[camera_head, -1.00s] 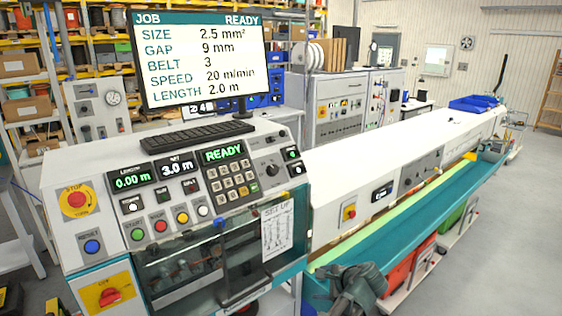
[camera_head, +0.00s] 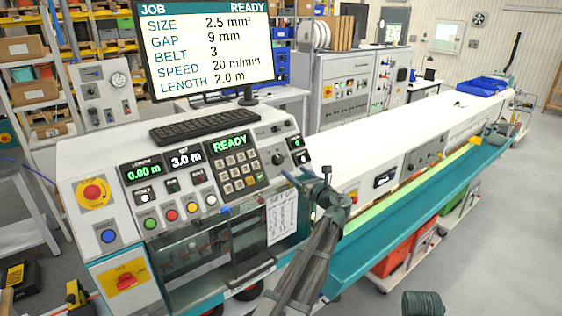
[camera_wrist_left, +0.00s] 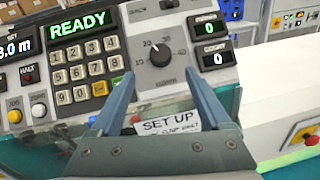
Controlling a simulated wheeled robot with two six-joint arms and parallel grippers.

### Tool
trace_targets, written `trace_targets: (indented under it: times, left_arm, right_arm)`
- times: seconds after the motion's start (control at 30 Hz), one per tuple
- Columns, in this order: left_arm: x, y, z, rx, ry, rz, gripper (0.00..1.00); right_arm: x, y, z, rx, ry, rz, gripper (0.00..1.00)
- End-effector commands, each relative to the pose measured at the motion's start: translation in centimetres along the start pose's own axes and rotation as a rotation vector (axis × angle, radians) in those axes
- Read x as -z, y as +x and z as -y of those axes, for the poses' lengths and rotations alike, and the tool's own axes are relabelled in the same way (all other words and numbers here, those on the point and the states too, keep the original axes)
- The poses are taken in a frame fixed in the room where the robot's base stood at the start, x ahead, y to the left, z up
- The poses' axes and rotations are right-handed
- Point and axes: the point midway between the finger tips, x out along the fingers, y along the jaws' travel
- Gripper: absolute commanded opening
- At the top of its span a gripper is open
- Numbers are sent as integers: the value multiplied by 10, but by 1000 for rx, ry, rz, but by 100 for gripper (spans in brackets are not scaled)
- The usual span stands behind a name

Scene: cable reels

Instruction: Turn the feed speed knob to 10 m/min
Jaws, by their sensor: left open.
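The feed speed knob (camera_wrist_left: 160,54) is a round dark knob on a light panel in the left wrist view. In the head view my left gripper (camera_head: 308,174) is at the right end of the control panel. My right gripper is not in view.
A keypad (camera_wrist_left: 85,68) lies left of the knob, and small displays (camera_wrist_left: 212,42) lie right. A SET UP sheet (camera_wrist_left: 168,124) hangs below. The monitor (camera_head: 205,48) reads SPEED 20 m/min. The long white machine bed (camera_head: 400,130) extends right.

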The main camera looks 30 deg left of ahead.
Motion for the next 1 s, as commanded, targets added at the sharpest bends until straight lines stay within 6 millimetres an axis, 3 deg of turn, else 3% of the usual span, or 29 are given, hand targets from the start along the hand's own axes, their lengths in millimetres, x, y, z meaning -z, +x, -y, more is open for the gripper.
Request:
trace_targets:
  times: [0.03,0.2,0.5,0.7,1.0]
  left_arm:
    - [0,14,2,-4,-1,-1,81]
    - [0,49,2,-3,-1,-1,81]
    - [0,93,1,-2,-2,-1,81]
    - [0,103,0,-1,-2,-1,81]
    - [0,104,0,0,-2,-1,81]
  right_arm:
    - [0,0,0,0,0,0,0]
    - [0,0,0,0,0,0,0]
    - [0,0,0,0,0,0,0]
    - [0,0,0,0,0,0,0]
    - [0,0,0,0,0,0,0]
